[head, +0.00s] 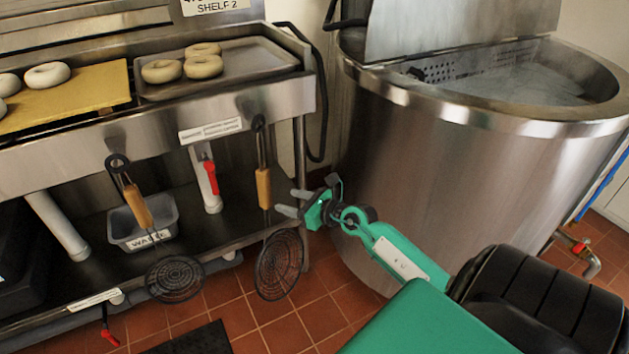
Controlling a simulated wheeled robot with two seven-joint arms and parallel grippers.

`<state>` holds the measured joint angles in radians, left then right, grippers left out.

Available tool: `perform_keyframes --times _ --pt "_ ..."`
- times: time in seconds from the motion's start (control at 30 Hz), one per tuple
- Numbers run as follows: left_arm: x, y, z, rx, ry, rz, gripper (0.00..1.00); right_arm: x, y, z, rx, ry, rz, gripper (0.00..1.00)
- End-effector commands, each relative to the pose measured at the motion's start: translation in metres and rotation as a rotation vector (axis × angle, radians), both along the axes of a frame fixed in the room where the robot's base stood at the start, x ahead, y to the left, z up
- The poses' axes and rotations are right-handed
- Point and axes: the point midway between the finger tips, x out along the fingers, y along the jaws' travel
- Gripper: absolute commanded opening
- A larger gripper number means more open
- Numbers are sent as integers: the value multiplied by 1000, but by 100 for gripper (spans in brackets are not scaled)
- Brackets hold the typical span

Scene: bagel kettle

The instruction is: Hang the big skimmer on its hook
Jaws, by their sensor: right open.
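Two skimmers with wooden handles and black wire mesh hang at the front of the steel shelf unit. The right one, the big skimmer by its look (278,264), hangs below the front rail with its handle near upright and its loop at the hook (257,122). The other skimmer (175,279) hangs to the left, its handle tilted. My right gripper (293,202) is open and empty, just right of the big skimmer's handle, with its fingers pointing left towards it; they look apart from it. My left gripper is not in view.
A large steel kettle (430,190) stands close to the right of my right gripper, its lid raised. A tray (225,72) and a yellow board (80,100) with bagels lie on top of the unit.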

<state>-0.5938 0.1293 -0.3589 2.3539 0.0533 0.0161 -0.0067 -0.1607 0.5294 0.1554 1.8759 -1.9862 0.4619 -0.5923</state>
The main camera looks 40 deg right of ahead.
Motion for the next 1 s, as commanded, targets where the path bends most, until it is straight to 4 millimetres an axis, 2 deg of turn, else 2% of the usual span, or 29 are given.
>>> perform_keyframes --times 0.2,0.4,0.6,0.87,1.0 --pt "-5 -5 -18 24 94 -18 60 -35 -10 7 -2 3 1 52" --pt "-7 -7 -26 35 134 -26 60 -57 -17 12 -1 1 0 52" --pt "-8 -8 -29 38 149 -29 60 -68 -20 15 -1 0 0 52" --pt "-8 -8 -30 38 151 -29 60 -70 -20 15 -1 -1 0 52" --pt "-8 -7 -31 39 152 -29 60 -73 -7 13 77 4 8 52"
